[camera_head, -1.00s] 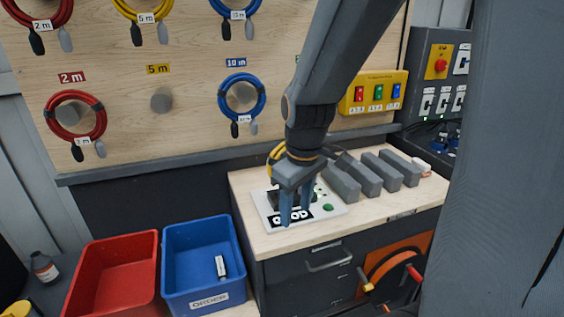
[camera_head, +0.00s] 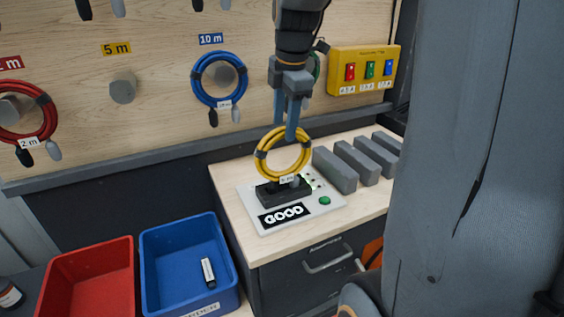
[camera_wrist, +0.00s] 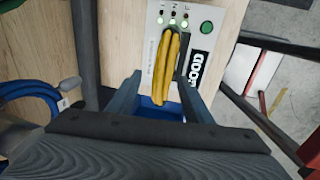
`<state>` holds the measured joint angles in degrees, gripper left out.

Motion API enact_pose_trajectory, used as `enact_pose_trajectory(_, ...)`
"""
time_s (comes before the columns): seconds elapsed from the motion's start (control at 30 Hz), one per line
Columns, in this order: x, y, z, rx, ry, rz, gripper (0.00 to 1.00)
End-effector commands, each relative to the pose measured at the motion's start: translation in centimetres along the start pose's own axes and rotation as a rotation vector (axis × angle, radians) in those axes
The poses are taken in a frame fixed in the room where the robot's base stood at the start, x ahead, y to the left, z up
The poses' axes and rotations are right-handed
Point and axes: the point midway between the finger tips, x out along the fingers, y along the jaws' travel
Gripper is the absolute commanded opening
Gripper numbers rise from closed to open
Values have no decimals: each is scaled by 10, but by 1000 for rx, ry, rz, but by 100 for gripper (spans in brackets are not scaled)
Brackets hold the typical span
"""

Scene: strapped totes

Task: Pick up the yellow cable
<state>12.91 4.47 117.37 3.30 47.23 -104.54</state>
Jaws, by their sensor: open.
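The yellow cable (camera_head: 262,162) is a coiled loop with dark ties and a small white tag. It stands upright at the black fixture of the tester (camera_head: 252,208), whose display reads GOOD. My gripper (camera_head: 286,130) is above it, pointing down, with its blue fingers open at the top of the loop. In the wrist view the cable (camera_wrist: 164,70) shows edge-on between the two spread fingers (camera_wrist: 160,88). I cannot tell whether a finger touches it. The cable's plugs are partly hidden by the loop and fixture.
Several grey blocks (camera_head: 335,170) stand right of the tester. A blue bin (camera_head: 180,228) holding a small labelled item and a red bin (camera_head: 85,265) sit lower left. Blue (camera_head: 198,78) and red cables (camera_head: 50,115) hang on the board behind; the 5 m peg (camera_head: 122,88) is empty.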

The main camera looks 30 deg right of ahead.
Motion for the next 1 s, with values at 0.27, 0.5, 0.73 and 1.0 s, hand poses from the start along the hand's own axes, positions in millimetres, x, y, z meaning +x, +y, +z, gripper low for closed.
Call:
enact_pose_trajectory(0.27, 26, -1, 1, 0, 1, -3, 46)
enact_pose_trajectory(0.5, 52, -4, 0, 1, 1, -6, 46)
enact_pose_trajectory(0.73, 76, -3, 0, 1, 0, -2, 46)
enact_pose_trajectory(1.0, 78, -3, 0, 1, 0, 0, 46)
